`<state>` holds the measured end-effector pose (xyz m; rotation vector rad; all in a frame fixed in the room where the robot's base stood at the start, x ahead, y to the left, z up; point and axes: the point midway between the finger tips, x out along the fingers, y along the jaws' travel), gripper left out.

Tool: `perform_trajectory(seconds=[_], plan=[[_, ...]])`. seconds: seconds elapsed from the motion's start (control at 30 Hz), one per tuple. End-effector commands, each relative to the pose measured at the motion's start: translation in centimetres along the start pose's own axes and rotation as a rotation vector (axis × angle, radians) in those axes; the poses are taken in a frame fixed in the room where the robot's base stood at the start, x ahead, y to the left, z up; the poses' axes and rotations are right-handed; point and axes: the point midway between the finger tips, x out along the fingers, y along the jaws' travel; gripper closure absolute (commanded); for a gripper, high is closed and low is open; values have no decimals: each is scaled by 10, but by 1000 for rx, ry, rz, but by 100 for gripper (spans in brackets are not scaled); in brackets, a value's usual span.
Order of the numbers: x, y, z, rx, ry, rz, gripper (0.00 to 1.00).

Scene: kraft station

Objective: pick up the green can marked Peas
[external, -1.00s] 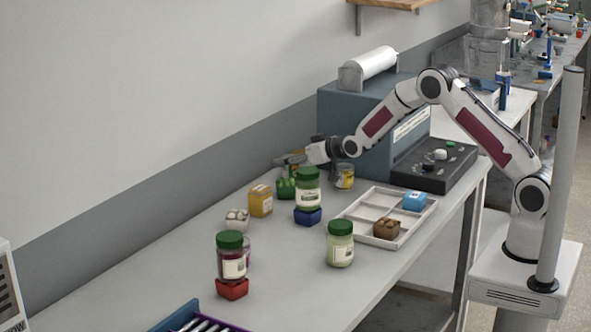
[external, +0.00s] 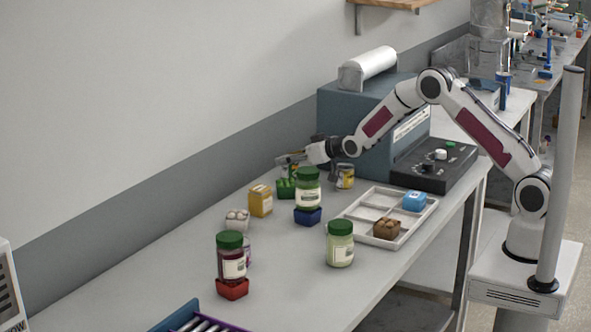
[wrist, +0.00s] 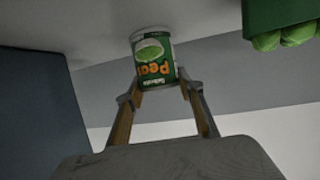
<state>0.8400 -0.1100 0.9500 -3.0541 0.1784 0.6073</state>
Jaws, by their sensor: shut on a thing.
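The green can marked Peas (wrist: 152,50) shows in the wrist view with its label upside down. It sits between the two fingertips of my gripper (wrist: 157,86), which is shut on its sides. In the external view my gripper (external: 286,159) is at the back of the table, near the wall, behind a green-lidded jar. The can is mostly hidden there, and I cannot tell whether it is off the table.
A green bin (external: 285,188) with green contents stands close by; it also shows in the wrist view (wrist: 262,14). A green-lidded jar (external: 308,190) on a blue bin, a yellow box (external: 260,201) and a yellow can (external: 345,176) are near. A white tray (external: 350,212) lies to the right.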

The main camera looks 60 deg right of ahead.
Motion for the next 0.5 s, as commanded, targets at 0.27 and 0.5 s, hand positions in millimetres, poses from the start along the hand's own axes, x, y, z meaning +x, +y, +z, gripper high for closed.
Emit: perform_trajectory(seconds=[0.27, 0.5], plan=[[-5, 0, -12, 0, 3, 0, 88], [-16, 0, -40, -1, 5, 0, 88]])
